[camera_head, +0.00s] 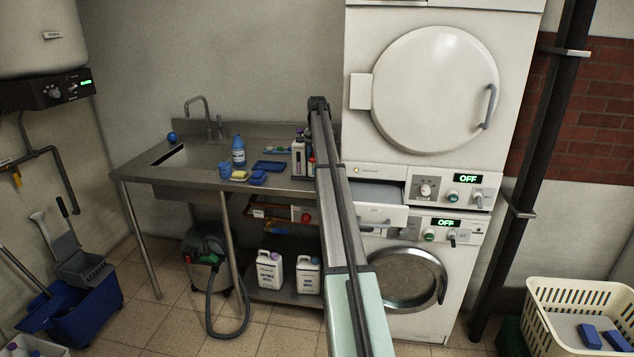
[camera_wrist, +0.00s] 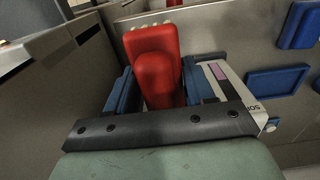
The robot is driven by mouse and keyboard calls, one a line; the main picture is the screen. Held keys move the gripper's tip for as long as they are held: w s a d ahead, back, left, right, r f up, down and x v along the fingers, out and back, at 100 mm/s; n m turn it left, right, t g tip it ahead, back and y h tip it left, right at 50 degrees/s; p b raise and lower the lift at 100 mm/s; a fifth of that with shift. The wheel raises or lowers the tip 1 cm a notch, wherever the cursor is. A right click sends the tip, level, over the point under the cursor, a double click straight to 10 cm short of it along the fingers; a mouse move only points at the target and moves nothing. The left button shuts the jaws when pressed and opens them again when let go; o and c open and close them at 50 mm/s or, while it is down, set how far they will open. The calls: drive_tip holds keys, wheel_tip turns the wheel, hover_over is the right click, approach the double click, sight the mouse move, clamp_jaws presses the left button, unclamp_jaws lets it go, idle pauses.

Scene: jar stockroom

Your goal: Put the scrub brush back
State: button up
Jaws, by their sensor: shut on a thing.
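The scrub brush (camera_wrist: 157,65) is red with pale bristles along its far edge in the wrist view. My gripper (camera_wrist: 158,88) is shut on it, with a blue finger on each side. In the head view my arm hides the gripper, and I cannot make out the brush for certain. A white bottle (camera_wrist: 227,84) with a purple patch lies close to the right finger in the wrist view. I cannot tell whether the brush touches the surface below it.
The steel sink table (camera_head: 200,184) holds a blue bottle (camera_head: 238,152), a blue cup (camera_head: 225,169), a yellow sponge (camera_head: 239,175) and a blue tray (camera_head: 270,165). The tray also shows in the wrist view (camera_wrist: 275,82). An open washer drawer (camera_head: 379,216) and stacked machines stand right of the table.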

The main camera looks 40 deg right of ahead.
wheel_tip(320, 180, down, 11)
idle(0.6)
drive_tip(key=shift+f, duration=0.1)
drive_tip(key=o, duration=1)
wheel_tip(320, 180, up, 12)
drive_tip(key=shift+r, duration=0.1)
idle(0.3)
